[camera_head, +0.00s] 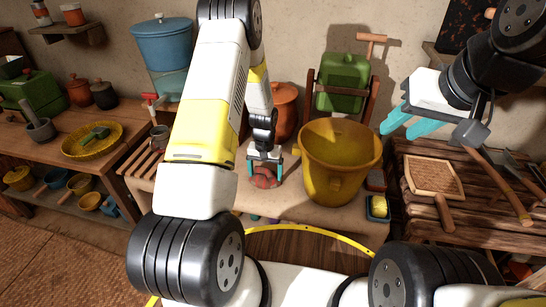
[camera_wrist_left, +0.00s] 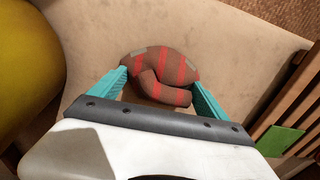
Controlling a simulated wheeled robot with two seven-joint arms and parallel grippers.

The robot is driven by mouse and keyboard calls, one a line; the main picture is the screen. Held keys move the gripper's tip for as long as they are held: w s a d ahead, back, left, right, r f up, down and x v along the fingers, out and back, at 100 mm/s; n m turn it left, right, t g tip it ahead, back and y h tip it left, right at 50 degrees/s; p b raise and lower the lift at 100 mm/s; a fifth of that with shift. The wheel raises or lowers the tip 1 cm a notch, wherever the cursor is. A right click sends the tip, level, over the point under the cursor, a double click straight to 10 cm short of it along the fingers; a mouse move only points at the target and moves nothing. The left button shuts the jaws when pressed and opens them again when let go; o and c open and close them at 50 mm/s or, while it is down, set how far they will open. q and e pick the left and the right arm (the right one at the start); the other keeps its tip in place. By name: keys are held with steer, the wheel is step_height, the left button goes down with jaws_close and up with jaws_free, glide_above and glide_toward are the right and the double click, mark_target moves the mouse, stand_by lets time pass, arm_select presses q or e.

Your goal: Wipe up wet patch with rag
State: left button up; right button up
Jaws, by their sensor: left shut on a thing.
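The rag (camera_head: 265,180) is a brown, red-striped folded bundle on the pale bench top (camera_head: 313,213). My left gripper (camera_head: 264,163) points down at it and is shut on it. In the left wrist view the rag (camera_wrist_left: 175,68) sits between the two teal fingers of the left gripper (camera_wrist_left: 160,80). I cannot make out a clear wet patch on the bench; the arm and rag hide part of the surface. My right gripper (camera_head: 408,122) is raised at the right, its teal fingers apart and empty.
A large yellow bucket (camera_head: 338,165) stands close right of the rag. An orange pot (camera_head: 284,112) and a green container (camera_head: 343,83) are behind. A wooden slatted rack (camera_wrist_left: 290,100) lies on the other side. A small blue dish (camera_head: 378,214) is near the bench's right end.

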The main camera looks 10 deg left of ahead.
arm_select(q)
steer(key=r, duration=0.4)
steer(key=shift+w+r, duration=0.15)
steer(key=shift+w, duration=0.15)
steer(key=shift+s+r, duration=0.1)
steer(key=shift+r, duration=1.9)
